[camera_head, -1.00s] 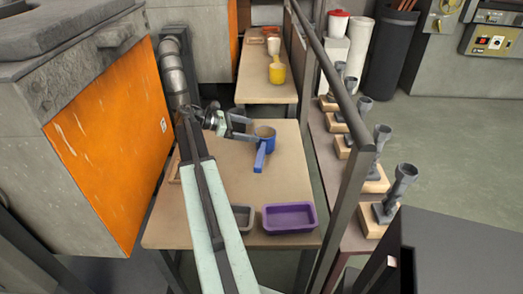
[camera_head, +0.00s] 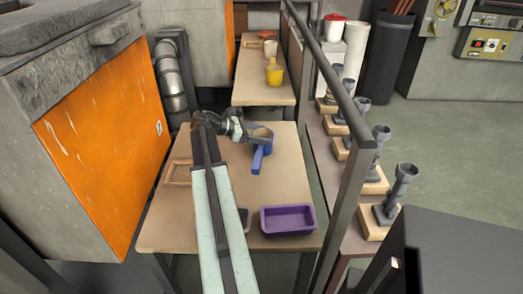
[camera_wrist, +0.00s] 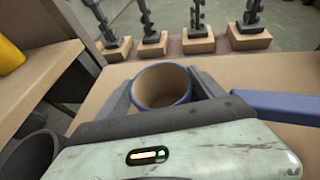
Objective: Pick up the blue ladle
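In the wrist view the cup (camera_wrist: 162,86) is between the two dark fingers of my gripper (camera_wrist: 165,90), and the handle (camera_wrist: 280,106) runs off to the right. My gripper (camera_head: 257,134) is at the cup in the head view, its fingers spread to either side of it. The fingers are very close to the cup's sides; firm contact does not show. The cup's lower part is hidden.
A purple tray (camera_head: 288,219) sits at the table's front right, with a grey container partly hidden by my arm. A wooden tray (camera_head: 178,172) lies at left. An orange-fronted furnace (camera_head: 105,145) borders the left, a metal rail (camera_head: 355,170) the right. A yellow mug (camera_head: 274,75) stands behind.

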